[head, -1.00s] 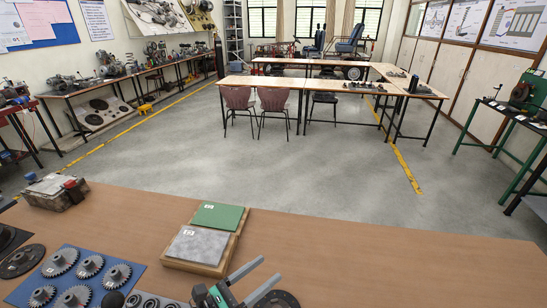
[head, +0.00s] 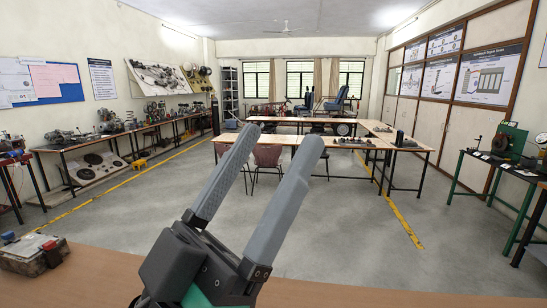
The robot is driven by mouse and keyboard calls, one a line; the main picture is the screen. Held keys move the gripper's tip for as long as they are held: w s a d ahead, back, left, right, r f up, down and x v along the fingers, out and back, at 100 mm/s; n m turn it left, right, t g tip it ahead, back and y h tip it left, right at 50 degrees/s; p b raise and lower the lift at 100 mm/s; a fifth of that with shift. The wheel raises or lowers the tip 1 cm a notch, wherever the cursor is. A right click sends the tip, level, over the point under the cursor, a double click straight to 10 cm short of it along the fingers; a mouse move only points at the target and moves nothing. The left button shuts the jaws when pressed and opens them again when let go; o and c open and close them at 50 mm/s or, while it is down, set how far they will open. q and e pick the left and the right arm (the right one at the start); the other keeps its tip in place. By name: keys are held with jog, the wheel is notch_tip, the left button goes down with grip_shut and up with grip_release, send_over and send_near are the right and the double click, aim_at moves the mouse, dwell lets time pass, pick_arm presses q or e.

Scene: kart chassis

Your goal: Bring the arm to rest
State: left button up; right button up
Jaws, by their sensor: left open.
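My left gripper (head: 285,155) is raised high in the middle of the head view, close to the camera. Its two long grey fingers point up and to the right, apart from each other, with nothing between them. It hides part of the far tables and chairs behind it. My right gripper is not in the head view.
The wooden workbench (head: 400,297) runs along the bottom edge. A worn metal block (head: 32,255) with red and blue parts sits at its left end. Beyond it lies open grey floor (head: 340,230). Far tables (head: 350,143) stand at the back, and a green-legged table (head: 500,165) at the right.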

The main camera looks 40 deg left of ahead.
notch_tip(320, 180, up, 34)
jog(key=p, duration=3.3)
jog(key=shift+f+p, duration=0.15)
jog(key=shift+p, duration=0.15)
